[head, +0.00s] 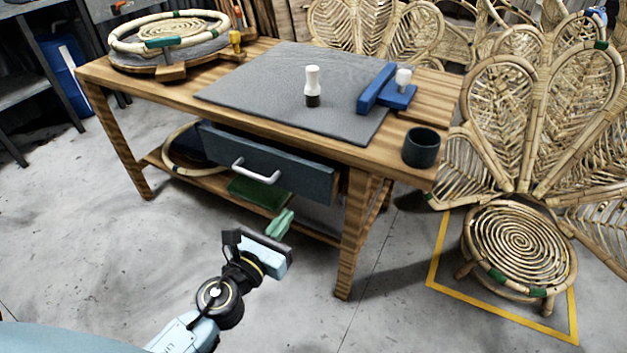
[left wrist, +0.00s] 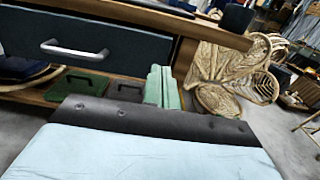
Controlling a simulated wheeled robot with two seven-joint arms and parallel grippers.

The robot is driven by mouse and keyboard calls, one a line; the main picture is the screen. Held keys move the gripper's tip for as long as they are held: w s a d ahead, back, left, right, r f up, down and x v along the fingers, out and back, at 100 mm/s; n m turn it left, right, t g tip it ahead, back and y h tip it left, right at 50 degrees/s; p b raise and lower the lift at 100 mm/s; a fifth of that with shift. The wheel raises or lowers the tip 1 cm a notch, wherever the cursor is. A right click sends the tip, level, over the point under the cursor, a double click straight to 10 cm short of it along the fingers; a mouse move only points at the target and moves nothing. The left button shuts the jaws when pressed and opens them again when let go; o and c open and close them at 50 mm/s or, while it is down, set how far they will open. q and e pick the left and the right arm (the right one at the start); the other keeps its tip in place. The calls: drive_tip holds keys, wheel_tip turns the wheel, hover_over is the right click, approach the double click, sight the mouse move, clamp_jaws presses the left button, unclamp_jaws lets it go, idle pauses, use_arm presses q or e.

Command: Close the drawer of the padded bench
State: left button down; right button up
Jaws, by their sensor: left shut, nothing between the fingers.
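The padded bench (head: 225,100) is a wooden table with a grey pad (head: 270,85) on top. Its dark blue-grey drawer (head: 300,174) hangs under the top and stands out from the bench, with a gap behind its front at the right end. A pale bar handle (head: 256,171) is on the drawer front; it also shows in the left wrist view (left wrist: 75,49). My left gripper (head: 283,222) is shut and empty, with green fingers, in front of and below the drawer, apart from it. The drawer's inside is hidden. My right gripper is not in view.
A lower shelf (head: 205,182) holds a green case (head: 258,193) and a rattan ring (head: 180,150). A dark cup (head: 421,147) stands at the bench's right corner. A rattan stool (head: 518,245) stands at right inside yellow floor lines. The floor in front is clear.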

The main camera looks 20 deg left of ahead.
use_arm(q)
drive_tip(key=p, duration=0.1)
approach(319, 171)
drive_tip(key=w, duration=0.6)
drive_tip(key=shift+d, duration=0.4)
drive_tip(key=shift+w, duration=0.4)
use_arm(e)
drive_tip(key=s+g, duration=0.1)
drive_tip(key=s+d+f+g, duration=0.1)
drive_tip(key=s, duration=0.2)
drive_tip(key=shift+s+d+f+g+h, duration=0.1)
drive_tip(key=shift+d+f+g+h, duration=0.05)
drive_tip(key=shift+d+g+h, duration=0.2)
